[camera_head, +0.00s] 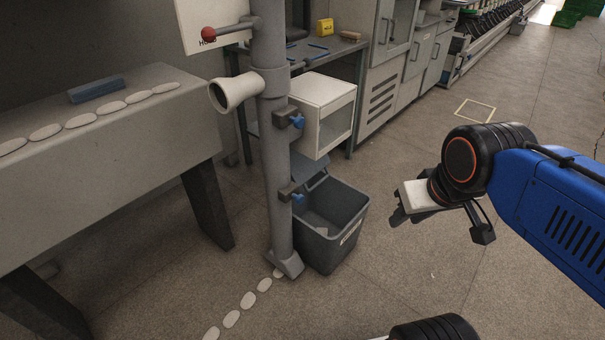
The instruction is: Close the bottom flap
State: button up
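A grey vertical pipe (274,165) stands left of centre. It carries two dark brackets with blue handles, an upper blue handle (297,121) and a lower blue handle (298,199). The pipe's lower end has an angled grey piece (288,265) close to the floor. I cannot tell for certain which part is the bottom flap, or whether it is open. My gripper (441,224) is at the right, well apart from the pipe. Its dark fingers are spread, with nothing visible between them.
A grey machine bench (130,140) fills the left. Pale oval pieces (247,300) lie on the floor by the pipe. Floor between pipe and gripper is mostly clear.

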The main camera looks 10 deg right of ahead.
aim_at(304, 168)
jog(key=l+u, duration=0.35)
jog(key=l, duration=0.5)
jog(key=i+l, duration=0.2)
jog(key=l, duration=0.2)
jog(key=i+l+u, duration=0.15)
jog(key=l, duration=0.2)
jog(key=i+l, duration=0.2)
jog(key=l, duration=0.2)
jog(key=i+l+u, duration=0.1)
jog(key=l, duration=0.35)
jog(key=i+l, duration=0.2)
jog(key=l, duration=0.2)
jog(key=i+l+u, duration=0.15)
jog(key=l, duration=0.25)
jog(key=i+l, duration=0.15)
jog(key=l, duration=0.3)
jog(key=i+l+u, duration=0.1)
jog(key=l, duration=0.3)
